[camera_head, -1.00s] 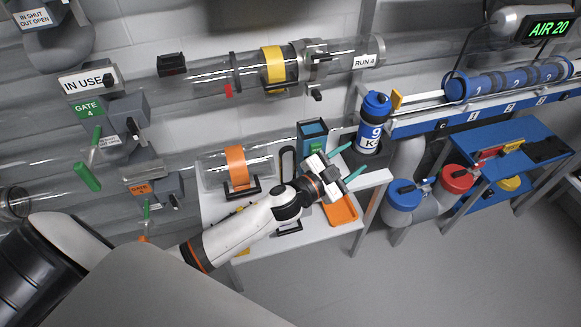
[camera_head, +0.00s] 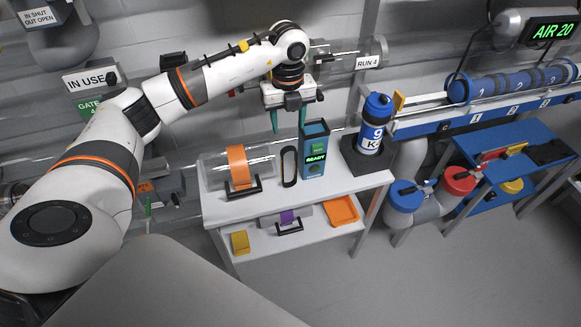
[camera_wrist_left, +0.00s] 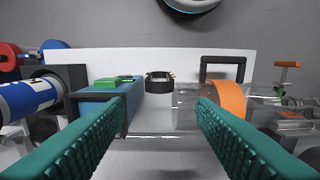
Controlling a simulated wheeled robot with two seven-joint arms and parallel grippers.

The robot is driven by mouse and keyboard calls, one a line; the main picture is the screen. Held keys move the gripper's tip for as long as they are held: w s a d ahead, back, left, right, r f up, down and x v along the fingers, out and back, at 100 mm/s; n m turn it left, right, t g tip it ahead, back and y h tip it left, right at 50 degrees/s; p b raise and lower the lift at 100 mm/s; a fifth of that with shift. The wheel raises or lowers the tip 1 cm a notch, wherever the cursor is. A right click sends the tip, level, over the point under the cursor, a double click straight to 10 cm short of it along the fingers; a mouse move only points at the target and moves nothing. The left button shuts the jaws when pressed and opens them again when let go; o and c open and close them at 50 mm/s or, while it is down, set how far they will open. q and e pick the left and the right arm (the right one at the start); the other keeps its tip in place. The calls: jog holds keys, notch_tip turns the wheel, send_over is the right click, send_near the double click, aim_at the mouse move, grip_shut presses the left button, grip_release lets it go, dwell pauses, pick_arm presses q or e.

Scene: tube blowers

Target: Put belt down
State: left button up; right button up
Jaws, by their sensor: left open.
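The belt appears to be the black upright loop (camera_head: 289,167) on the white table, between a clear tube with an orange band (camera_head: 238,167) and a blue box marked READY (camera_head: 314,150). It also shows in the left wrist view (camera_wrist_left: 160,82), ahead between my fingers. My left gripper (camera_head: 290,118) points down above and behind the table; its teal fingers (camera_wrist_left: 160,112) are wide apart with nothing between them. The fingers are apart from the belt. My right gripper is not in view.
A blue canister (camera_head: 374,125) stands in a black holder at the table's right end. The lower shelf holds an orange tray (camera_head: 342,210), a purple-banded tube (camera_head: 288,217) and a yellow block (camera_head: 240,242). Clear pipes run along the wall behind my arm.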

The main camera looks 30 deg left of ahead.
pick_arm(q)
notch_tip(320, 180, down, 12)
jog(key=shift+d+r, duration=0.1)
jog(key=shift+r, duration=0.15)
jog(key=c, duration=1)
jog(key=shift+r, duration=0.1)
notch_tip(320, 180, up, 17)
jog(key=m+p, duration=0.2)
jog(key=m, duration=1.1)
send_over(289, 147)
jog(key=s+d, duration=0.3)
jog(key=d, duration=0.1)
jog(key=s+d+m+p, duration=0.1)
jog(key=s+d+m, duration=0.2)
jog(key=m, duration=0.8)
jog(key=s+d+f+m+p, duration=0.1)
jog(key=s+d+m, duration=0.2)
jog(key=m, duration=0.8)
jog(key=s+d+f+m+p, duration=0.1)
jog(key=s+d+m, duration=0.2)
jog(key=s+m, duration=0.3)
jog(key=shift+s+d+f+m, duration=0.1)
jog(key=shift+m, duration=1.15)
jog(key=shift+s+f+m, duration=0.1)
jog(key=shift+m, duration=1.15)
